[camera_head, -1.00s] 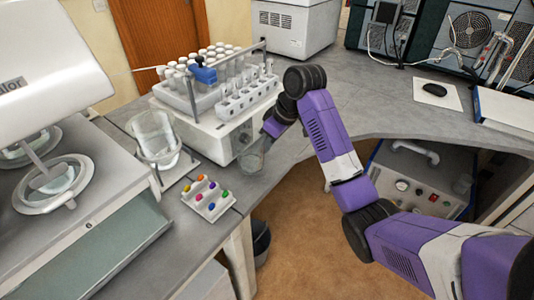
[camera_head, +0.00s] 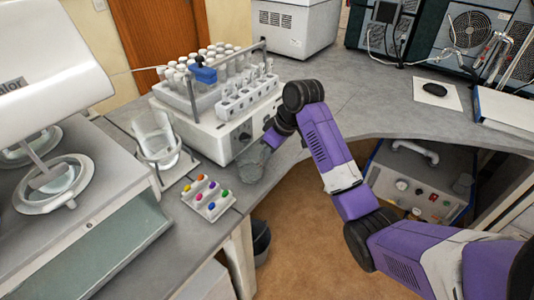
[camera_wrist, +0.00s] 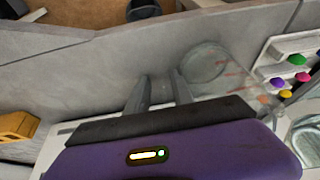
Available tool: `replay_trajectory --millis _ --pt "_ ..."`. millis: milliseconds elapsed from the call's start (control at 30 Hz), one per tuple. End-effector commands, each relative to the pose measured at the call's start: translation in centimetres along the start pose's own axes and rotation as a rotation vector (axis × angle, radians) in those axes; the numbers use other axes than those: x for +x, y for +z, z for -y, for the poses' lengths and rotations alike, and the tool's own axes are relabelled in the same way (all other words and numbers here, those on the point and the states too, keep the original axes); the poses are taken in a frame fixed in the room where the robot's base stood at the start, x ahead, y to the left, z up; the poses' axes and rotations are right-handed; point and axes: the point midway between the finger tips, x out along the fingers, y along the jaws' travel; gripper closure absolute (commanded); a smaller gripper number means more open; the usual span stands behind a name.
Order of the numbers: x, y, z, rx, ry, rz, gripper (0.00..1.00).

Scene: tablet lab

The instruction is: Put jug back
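A clear glass jug (camera_head: 253,158) is at the bench's front edge, just below and left of my gripper (camera_head: 269,137). In the wrist view the jug (camera_wrist: 228,75) shows as a see-through body with a round end and reddish marks, close to the right of my gripper's fingers (camera_wrist: 160,90). A narrow gap shows between the fingers. I cannot tell whether they close on a clear handle, or whether the jug rests on the bench. A larger glass beaker (camera_head: 157,138) stands in a holder further left.
A white device (camera_head: 222,138) with racks of capped vials stands behind the jug. A small tray with coloured caps (camera_head: 208,198) lies at front left. A white instrument (camera_head: 45,70) fills the left side.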

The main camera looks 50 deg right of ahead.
Motion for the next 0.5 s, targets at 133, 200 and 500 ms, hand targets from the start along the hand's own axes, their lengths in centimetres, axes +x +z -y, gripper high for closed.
replay_trajectory --millis 133,200,500 --pt "-0.6 -0.1 0.0 0.000 0.001 -0.001 0.72" --pt "-1.3 -0.2 -0.1 0.000 0.002 -0.002 0.72" --pt "-7.7 -0.3 -0.1 0.000 0.004 -0.003 0.72"
